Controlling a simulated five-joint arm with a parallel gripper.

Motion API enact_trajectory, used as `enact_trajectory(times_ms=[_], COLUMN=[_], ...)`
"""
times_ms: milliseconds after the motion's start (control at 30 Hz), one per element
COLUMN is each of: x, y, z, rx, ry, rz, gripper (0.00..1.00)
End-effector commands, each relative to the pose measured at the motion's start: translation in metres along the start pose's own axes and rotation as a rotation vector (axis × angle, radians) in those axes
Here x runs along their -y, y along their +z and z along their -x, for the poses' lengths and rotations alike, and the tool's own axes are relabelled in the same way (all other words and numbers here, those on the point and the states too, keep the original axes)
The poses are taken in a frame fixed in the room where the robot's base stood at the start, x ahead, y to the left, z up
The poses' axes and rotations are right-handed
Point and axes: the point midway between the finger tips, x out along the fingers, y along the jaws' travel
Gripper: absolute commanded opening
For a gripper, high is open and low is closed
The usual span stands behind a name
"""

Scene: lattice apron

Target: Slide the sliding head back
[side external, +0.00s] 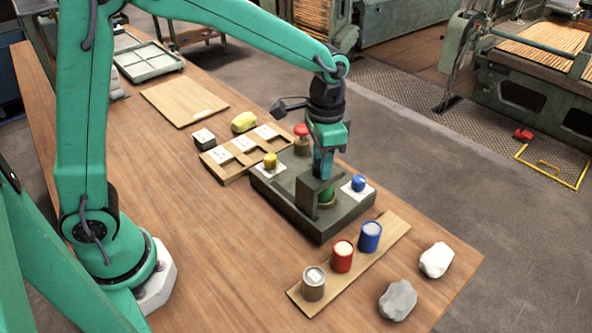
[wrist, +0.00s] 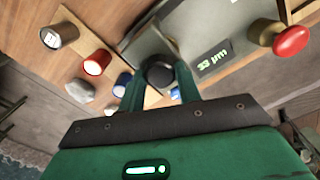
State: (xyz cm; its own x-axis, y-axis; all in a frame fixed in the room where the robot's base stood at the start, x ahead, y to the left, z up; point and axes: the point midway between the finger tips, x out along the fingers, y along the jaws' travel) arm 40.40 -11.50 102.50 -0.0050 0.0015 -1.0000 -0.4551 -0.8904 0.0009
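The sliding head looks like the upright grey block (side external: 312,194) on the dark base (side external: 285,205) of the device in the side view. In the wrist view a grey plate (wrist: 150,42) rises behind a round black knob (wrist: 160,72). My gripper (side external: 321,176) points down over the head. In the wrist view my gripper's two fingers (wrist: 158,80) stand apart, one on each side of the knob. I cannot tell whether they press on it. The knob is hidden by the gripper in the side view.
A red-topped knob (side external: 301,130), a yellow knob (side external: 270,160) and a blue knob (side external: 358,183) stand on the device. A board (side external: 385,240) with grey, red and blue cans lies in front, near two stones (side external: 398,300). A slotted wooden holder (side external: 232,165) lies left. A small display (wrist: 213,64) is lit.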

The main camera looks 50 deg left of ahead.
Motion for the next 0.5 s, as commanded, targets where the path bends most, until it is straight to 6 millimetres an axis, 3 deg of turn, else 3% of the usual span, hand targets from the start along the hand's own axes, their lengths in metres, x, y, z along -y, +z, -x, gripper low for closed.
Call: enact_trajectory(times_ms=[67, 267, 500], x=[0.0, 0.003, 0.03], y=[0.0, 0.001, 0.013], z=[0.0, 0.001, 0.001], rx=[-0.002, -0.002, -0.003], ry=[0.0, 0.0, 0.0], rz=[0.0, 0.002, 0.006], gripper=[0.01, 0.0, 0.0])
